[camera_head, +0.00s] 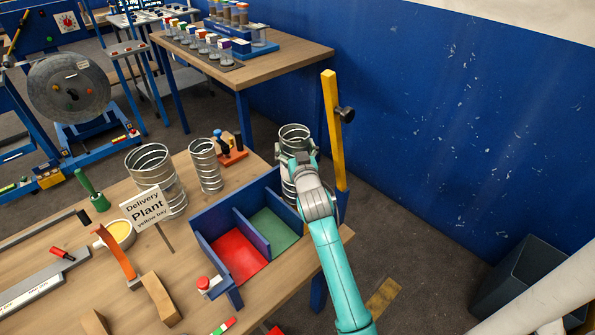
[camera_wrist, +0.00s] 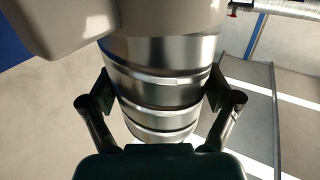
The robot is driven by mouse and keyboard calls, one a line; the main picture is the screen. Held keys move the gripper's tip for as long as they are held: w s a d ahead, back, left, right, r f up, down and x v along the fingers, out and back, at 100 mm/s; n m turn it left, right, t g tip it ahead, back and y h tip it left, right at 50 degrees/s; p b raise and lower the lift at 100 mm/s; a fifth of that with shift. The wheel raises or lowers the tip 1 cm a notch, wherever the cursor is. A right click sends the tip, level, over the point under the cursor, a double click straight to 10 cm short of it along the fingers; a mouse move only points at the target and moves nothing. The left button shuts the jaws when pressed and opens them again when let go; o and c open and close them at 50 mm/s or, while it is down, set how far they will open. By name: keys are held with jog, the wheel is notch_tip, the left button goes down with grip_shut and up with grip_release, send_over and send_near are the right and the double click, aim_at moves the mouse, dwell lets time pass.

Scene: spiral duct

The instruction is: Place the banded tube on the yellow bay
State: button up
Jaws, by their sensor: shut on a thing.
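My gripper (camera_head: 297,162) is shut on a ribbed silver tube (camera_head: 294,133), held roughly upright beyond the back right corner of the workbench. In the wrist view the tube (camera_wrist: 155,100) sits between the two dark fingers of my gripper (camera_wrist: 160,103), its shiny raised bands showing. A sign (camera_head: 146,207) on the bench reads "Delivery Plant yellow bay". A blue divided tray (camera_head: 203,224) has a red bay (camera_head: 238,256) and a green bay (camera_head: 273,230).
Two other ribbed metal tubes, a wide one (camera_head: 168,185) and a narrow one (camera_head: 206,165), stand behind the tray. A yellow post (camera_head: 334,125) rises just right of the held tube. A rear table (camera_head: 270,65) carries jars. A dark bin (camera_head: 520,278) is at right.

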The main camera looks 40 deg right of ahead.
jog(key=shift+f, duration=2.9)
jog(key=o, duration=1.6)
jog(key=shift+c, duration=0.2)
jog(key=shift+s+a, duration=0.1)
jog(key=v, duration=1.2)
